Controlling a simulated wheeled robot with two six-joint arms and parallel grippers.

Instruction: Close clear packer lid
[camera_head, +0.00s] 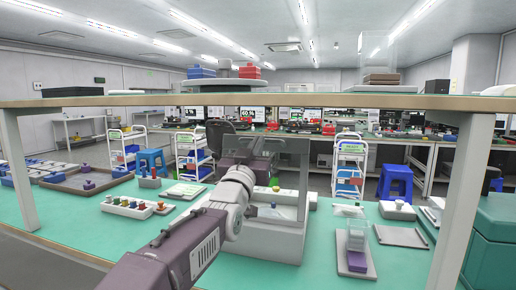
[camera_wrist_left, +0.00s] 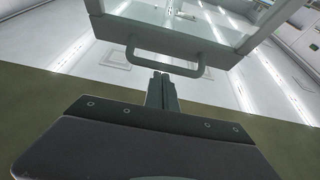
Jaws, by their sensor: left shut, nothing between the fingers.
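My left gripper (camera_head: 268,150) is up beside the raised lid. In the left wrist view its fingers (camera_wrist_left: 163,78) are shut and empty, with their tips close to the handle's middle. I cannot tell if they touch it. My right gripper is not in view.
A shelf (camera_head: 350,101) spans above the table. Left of the packer sits a white strip with coloured knobs (camera_head: 130,207). On the right stand a clear box on a tray (camera_head: 355,250) and a green case (camera_head: 495,235). My left arm covers the front middle.

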